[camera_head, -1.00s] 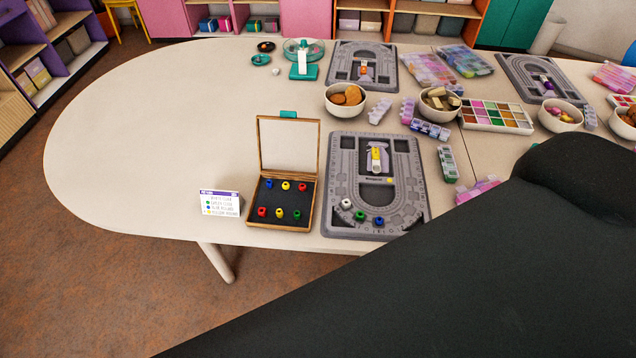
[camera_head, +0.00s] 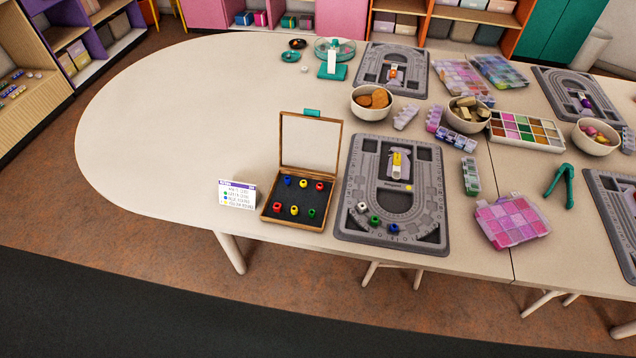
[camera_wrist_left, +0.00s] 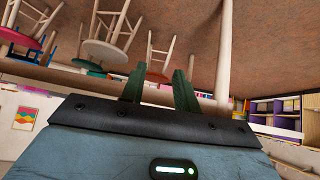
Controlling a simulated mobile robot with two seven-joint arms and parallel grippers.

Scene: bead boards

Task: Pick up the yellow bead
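A wooden box (camera_head: 262,216) with its lid open stands on the table. In its dark tray are two yellow beads: one in the back row (camera_head: 303,183) between a blue and a red bead, one in the front row (camera_head: 294,210) between a red and a green bead. Beside it lies a grey bead board (camera_head: 345,225) with a white bead (camera_head: 362,206), a green bead (camera_head: 375,220) and a blue bead (camera_head: 394,228) in a curved row. In the left wrist view my left gripper (camera_wrist_left: 159,88) is open and empty, away from the beads. My right gripper is out of view.
A small printed card (camera_head: 237,195) stands left of the box. Bowls (camera_head: 372,110), plastic bead cases (camera_head: 512,220), green pliers (camera_head: 561,188) and other boards (camera_head: 387,85) crowd the table's right and back. The table's left part (camera_head: 170,130) is clear.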

